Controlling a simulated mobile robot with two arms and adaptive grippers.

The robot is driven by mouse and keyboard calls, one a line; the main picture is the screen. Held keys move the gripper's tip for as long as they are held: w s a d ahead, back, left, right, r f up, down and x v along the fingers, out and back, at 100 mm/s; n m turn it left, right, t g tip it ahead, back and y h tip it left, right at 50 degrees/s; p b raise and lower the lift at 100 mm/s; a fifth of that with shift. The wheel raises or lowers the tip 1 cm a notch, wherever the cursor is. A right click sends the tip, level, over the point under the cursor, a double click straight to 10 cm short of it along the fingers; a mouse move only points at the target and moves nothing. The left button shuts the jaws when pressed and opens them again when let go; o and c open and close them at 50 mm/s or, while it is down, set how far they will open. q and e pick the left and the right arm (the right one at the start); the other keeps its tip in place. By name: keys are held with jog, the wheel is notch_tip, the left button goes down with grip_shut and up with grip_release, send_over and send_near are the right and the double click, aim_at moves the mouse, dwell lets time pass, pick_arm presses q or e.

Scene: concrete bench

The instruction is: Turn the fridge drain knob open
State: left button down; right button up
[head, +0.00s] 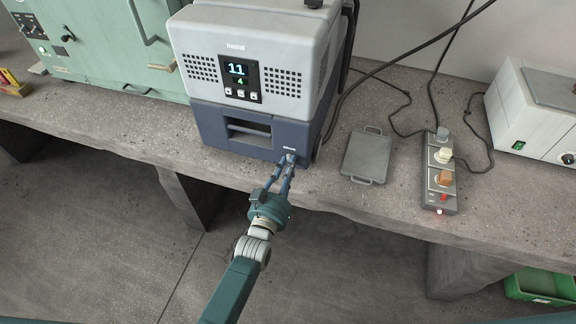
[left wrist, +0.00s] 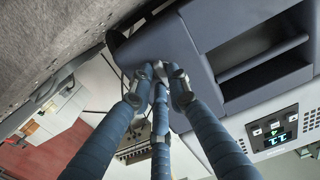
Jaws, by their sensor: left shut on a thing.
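The fridge (head: 262,62) is a light grey box with a dark blue lower front, a lit display reading 11 and 4, and a recessed slot. It stands on the concrete bench. My left gripper (head: 286,163) reaches the lower right corner of the blue front. Its fingers are closed together there, on the drain knob. The knob is almost wholly hidden by the fingertips, so I cannot tell its turn angle. In the left wrist view, the blue fingers of the gripper (left wrist: 160,76) meet against the fridge's blue front (left wrist: 165,38), beside the slot. My right gripper is out of view.
A flat grey tray (head: 366,157) lies right of the fridge. A white device (head: 535,118) is at far right, a green machine (head: 100,40) at left. The bench's front edge runs below the gripper.

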pick_arm(q)
jog(key=shift+f, duration=0.1)
jog(key=c, duration=1.7)
grip_release()
jog(key=shift+o, duration=0.2)
jog(key=v, duration=1.2)
jog(key=s+a+f+g+y, duration=0.1)
jog(key=s+a+f+g, duration=0.3)
jog(key=f, duration=0.6)
jog(key=s+a+f+g+y, duration=0.1)
jog(key=s+f, duration=0.5)
jog(key=f, duration=0.4)
jog(key=s+a+f+g+y, duration=0.1)
jog(key=s+a+f+g, duration=0.25)
jog(key=f, duration=0.65)
jog(key=s+a+f+g+y, duration=0.1)
jog(key=s+a+f, duration=0.3)
jog(key=s, duration=0.5)
jog(key=s+a+f+n+g, duration=0.1)
jog(key=s+a+f+g, duration=0.3)
jog(key=s, duration=0.5)
jog(key=s+a+f+g+y, duration=0.1)
jog(key=s+a+f+g, duration=0.1)
jog(key=s+a+f, duration=0.2)
jog(key=s+f, duration=0.3)
jog(key=s, duration=0.3)
jog(key=shift+g+y, duration=0.3)
jog(key=shift+g, duration=0.05)
